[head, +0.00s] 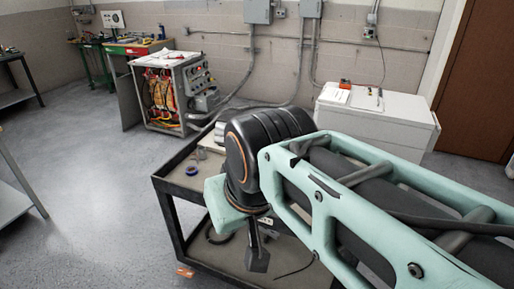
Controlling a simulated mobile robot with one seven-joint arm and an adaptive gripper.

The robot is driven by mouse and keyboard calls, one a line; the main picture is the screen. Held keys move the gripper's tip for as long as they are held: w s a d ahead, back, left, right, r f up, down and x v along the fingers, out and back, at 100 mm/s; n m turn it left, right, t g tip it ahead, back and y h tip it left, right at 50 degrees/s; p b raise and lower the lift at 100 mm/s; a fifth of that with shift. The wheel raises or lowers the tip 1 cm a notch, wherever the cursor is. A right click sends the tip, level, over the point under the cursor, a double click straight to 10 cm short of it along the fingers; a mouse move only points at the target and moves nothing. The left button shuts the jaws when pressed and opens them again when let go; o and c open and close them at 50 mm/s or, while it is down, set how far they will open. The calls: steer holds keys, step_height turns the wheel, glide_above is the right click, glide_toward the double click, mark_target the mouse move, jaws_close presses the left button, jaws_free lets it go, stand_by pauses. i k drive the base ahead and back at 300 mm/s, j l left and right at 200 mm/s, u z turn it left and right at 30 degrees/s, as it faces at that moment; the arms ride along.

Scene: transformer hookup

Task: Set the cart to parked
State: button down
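The cart (174,222) is a dark two-shelf cart in the middle of the head view, standing on the grey floor. My mint-green and black arm crosses in front of it and hides much of its right side. A small orange part (185,272) shows low at the cart's near left corner; I cannot tell whether it is a brake pedal. A dark piece (257,258) hangs below my arm's black joint, over the lower shelf, and may be part of my gripper. Its fingers cannot be made out.
A white chest-like unit (372,122) stands at the back right. The floor left of the cart is clear.

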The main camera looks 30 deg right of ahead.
mark_target(292, 265)
steer(key=k+l+z, duration=0.1)
steer(key=l, duration=0.25)
steer(key=k+l+z, duration=0.15)
steer(key=l, duration=0.25)
steer(key=l+z, duration=0.25)
steer(key=l, duration=0.5)
steer(key=i+l, duration=0.2)
steer(key=l, duration=0.15)
steer(key=i+l+z, duration=0.15)
steer(key=l, duration=0.2)
steer(key=k+l, duration=0.15)
steer(key=k, duration=0.1)
